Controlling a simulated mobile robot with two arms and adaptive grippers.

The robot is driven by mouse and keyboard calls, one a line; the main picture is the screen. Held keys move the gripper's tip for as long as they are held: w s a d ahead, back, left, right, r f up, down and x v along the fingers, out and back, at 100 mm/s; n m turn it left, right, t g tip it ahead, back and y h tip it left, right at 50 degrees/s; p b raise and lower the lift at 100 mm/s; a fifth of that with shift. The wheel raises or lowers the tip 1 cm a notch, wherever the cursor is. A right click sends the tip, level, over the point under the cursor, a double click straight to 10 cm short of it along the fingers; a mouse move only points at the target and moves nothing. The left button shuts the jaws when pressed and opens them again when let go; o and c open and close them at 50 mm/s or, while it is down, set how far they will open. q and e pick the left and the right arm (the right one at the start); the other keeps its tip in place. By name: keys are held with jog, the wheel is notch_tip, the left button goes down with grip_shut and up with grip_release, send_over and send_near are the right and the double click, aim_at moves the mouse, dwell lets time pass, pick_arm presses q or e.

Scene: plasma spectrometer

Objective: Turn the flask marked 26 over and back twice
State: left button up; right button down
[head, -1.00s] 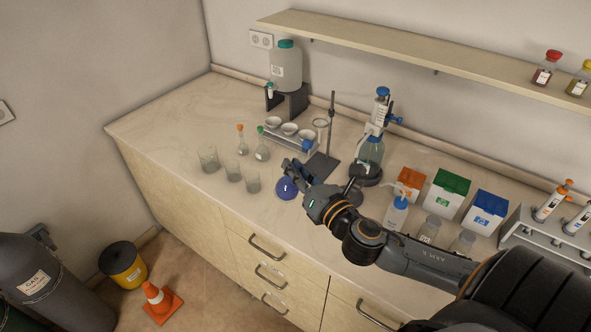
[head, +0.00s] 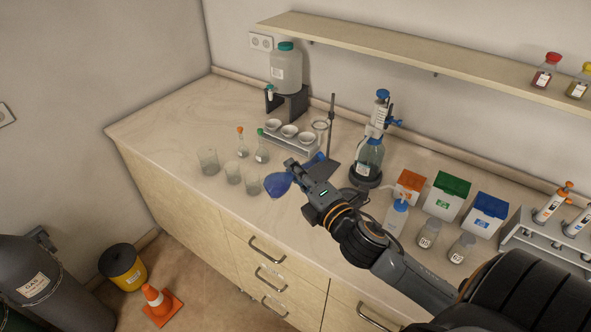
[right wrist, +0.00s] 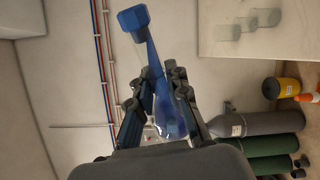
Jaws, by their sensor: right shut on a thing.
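A flask of blue liquid (head: 276,186) with a blue stopper hangs above the bench in the head view, tilted, its bulb to the lower left. My right gripper (head: 294,170) is shut on it and partly covers it. In the right wrist view the flask (right wrist: 168,117) sits between the fingers of my right gripper (right wrist: 158,84), its blue stopper (right wrist: 133,18) beyond the fingertips. Blue liquid reaches along the neck on one side. The mark 26 cannot be read. My left gripper is out of view.
Behind are a rack (head: 291,142) and a stand (head: 331,125). A dispenser bottle (head: 368,157), wash bottle (head: 396,218) and boxes (head: 447,198) stand to the right. The left bench end is clear.

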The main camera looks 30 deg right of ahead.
jog(key=shift+a, duration=0.1)
jog(key=m+p, duration=0.1)
jog(key=m, duration=0.2)
jog(key=shift+r+m, duration=0.15)
jog(key=shift+m, duration=0.85)
jog(key=m, duration=0.3)
jog(key=shift+m, duration=1.2)
